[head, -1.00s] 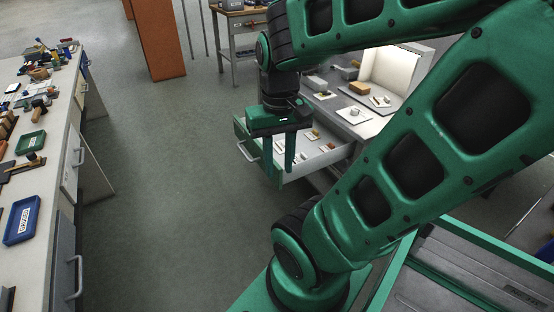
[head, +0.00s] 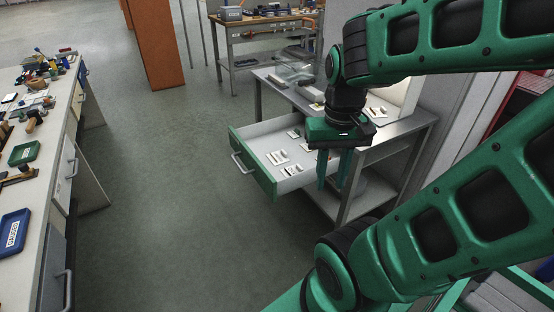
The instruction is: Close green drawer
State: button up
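The drawer (head: 258,170) has a green front with a pale bar handle (head: 243,163) and is pulled out from under a grey workbench (head: 410,124). Its front faces the lower left. Several small white items (head: 279,157) lie inside on its pale bottom. My gripper (head: 334,180) points down with its two fingers apart and nothing between them. In the picture it overlaps the drawer's right part near the bench edge, away from the green front. I cannot tell its exact height over the drawer. My arm hides part of the bench top.
A long bench on the left holds a blue tray (head: 14,231), a green tray (head: 24,153) and tools. An orange cabinet (head: 155,45) and another workbench (head: 267,22) stand at the back. The grey floor (head: 150,180) left of the drawer is clear.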

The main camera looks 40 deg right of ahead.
aim_at(252, 143)
jog(key=z, duration=0.45)
jog(key=i, duration=1)
jog(key=z, duration=0.15)
jog(key=k, duration=1.35)
jog(key=u, duration=0.35)
jog(key=i, duration=0.8)
jog(key=z, duration=0.05)
